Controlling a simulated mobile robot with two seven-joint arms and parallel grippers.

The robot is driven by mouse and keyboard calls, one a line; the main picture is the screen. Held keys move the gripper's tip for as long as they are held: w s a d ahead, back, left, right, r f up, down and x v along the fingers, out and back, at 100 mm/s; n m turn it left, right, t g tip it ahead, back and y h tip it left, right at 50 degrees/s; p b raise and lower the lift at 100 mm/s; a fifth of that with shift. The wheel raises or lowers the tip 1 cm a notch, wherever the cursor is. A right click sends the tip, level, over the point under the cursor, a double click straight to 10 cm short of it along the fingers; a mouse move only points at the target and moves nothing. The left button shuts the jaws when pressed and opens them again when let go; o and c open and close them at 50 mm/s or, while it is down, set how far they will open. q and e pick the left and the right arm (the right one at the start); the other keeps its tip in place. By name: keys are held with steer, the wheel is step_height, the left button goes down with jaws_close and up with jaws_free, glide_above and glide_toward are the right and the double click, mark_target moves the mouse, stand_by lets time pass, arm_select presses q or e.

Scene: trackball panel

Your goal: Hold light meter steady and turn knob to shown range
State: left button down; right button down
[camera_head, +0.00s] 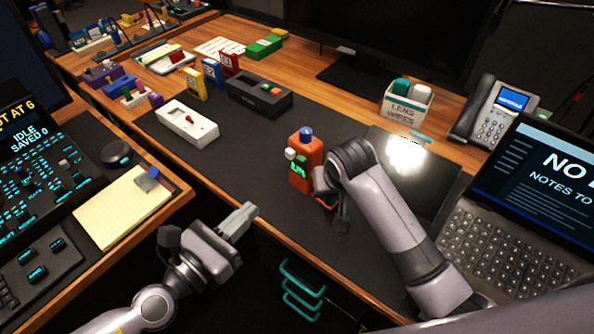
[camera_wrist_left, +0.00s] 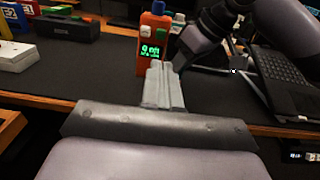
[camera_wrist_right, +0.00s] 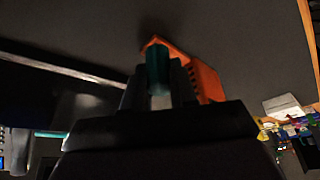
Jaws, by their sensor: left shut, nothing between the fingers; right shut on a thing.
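The orange light meter (camera_head: 300,178) stands upright on the dark mat, with a blue knob (camera_head: 306,133) on top, a pale knob (camera_head: 290,154) at its upper side and a lit green display too small to read surely. The meter also shows in the left wrist view (camera_wrist_left: 152,24). My right gripper (camera_head: 325,187) is shut on the meter at its right side; in the right wrist view a teal part (camera_wrist_right: 158,70) lies between the fingers against the orange body. My left gripper (camera_head: 243,217) is shut and empty, apart from the meter at its lower left.
A white box (camera_head: 186,124) and a dark case (camera_head: 259,96) lie left of and behind the meter. A wipes box (camera_head: 406,103), a phone (camera_head: 492,112) and a laptop (camera_head: 505,220) stand to the right.

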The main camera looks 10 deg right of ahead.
arm_select(q)
steer(key=c, duration=0.9)
jaws_free()
steer(key=shift+n, duration=0.3)
steer(key=m+t+y, duration=0.2)
steer(key=m, duration=3.3)
glide_toward(303, 136)
steer(key=x, duration=0.9)
steer(key=shift+w+d, duration=0.2)
steer(key=shift+w, duration=0.05)
